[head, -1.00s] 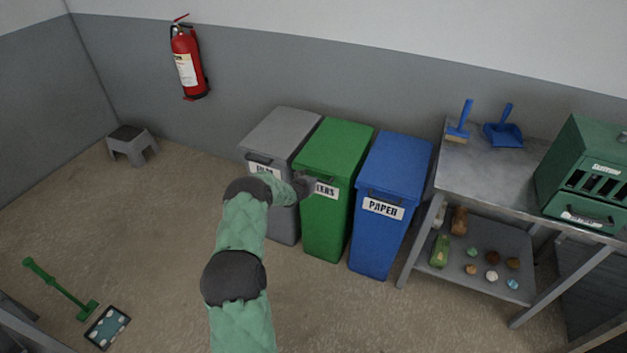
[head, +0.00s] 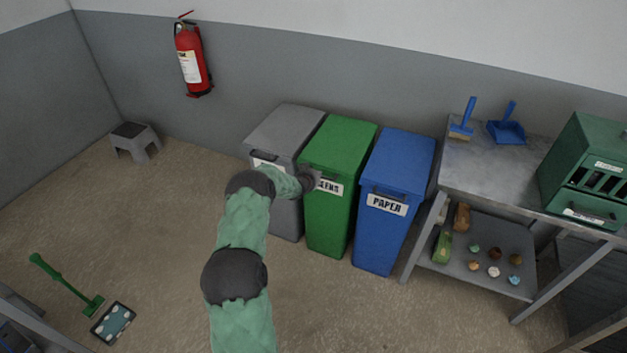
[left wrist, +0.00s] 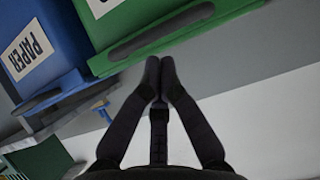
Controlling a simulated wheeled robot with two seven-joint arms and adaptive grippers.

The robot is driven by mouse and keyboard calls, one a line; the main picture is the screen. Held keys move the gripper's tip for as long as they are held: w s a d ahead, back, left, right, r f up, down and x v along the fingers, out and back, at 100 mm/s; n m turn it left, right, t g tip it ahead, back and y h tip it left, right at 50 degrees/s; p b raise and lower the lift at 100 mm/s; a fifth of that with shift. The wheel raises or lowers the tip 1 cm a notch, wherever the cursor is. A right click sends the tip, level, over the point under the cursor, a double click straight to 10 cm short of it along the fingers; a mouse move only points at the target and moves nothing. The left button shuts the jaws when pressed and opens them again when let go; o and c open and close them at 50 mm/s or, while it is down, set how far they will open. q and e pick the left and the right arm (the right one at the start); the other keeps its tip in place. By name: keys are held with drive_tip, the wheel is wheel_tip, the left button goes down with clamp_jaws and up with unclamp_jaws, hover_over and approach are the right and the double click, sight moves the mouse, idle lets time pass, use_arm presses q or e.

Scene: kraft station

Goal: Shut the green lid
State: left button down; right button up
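The green lid (head: 341,142) lies flat on top of the green bin (head: 328,220) and looks down. In the left wrist view the lid's edge (left wrist: 225,18) shows at the top, with a dark handle (left wrist: 160,34) along it. My left gripper (head: 310,180) is at the front of the green bin, just below the lid's front edge, and covers part of the label. In the left wrist view its two fingertips (left wrist: 160,72) are together with nothing between them, close to the handle. I cannot tell whether they touch it. My right gripper is not in view.
A grey bin (head: 287,128) stands left of the green bin and a blue bin (head: 400,160) right of it, both close by. A metal table (head: 480,175) with a green cabinet (head: 590,165) is at the right. The floor (head: 140,225) in front is mostly clear.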

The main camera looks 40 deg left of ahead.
use_arm(q)
drive_tip(key=s+d+f+p, duration=0.2)
drive_tip(key=s+f, duration=0.2)
drive_tip(key=s, duration=0.4)
drive_tip(key=shift+s+d, duration=0.2)
drive_tip(key=shift+d, duration=0.05)
drive_tip(key=shift+f, duration=0.1)
drive_tip(key=s+d+f+g+h, duration=0.1)
drive_tip(key=s+d+f+h, duration=0.15)
drive_tip(key=d, duration=0.65)
drive_tip(key=s+d+f+g+h, duration=0.1)
drive_tip(key=s+d+f+g, duration=0.15)
drive_tip(key=d, duration=0.75)
drive_tip(key=s+d+f+g+h, duration=0.1)
drive_tip(key=d+f, duration=0.3)
drive_tip(key=d, duration=0.5)
drive_tip(key=s+d+g+h, duration=0.1)
drive_tip(key=s+d+g, duration=0.2)
drive_tip(key=s+d, duration=0.7)
drive_tip(key=s+d+r+m+g+h, duration=0.1)
drive_tip(key=s+d+g+h, duration=0.1)
drive_tip(key=s+d, duration=0.7)
drive_tip(key=s+g, duration=0.1)
drive_tip(key=s, duration=0.4)
drive_tip(key=shift+s+d+r+g, duration=0.2)
drive_tip(key=shift+d+g, duration=0.15)
drive_tip(key=shift+d, duration=0.05)
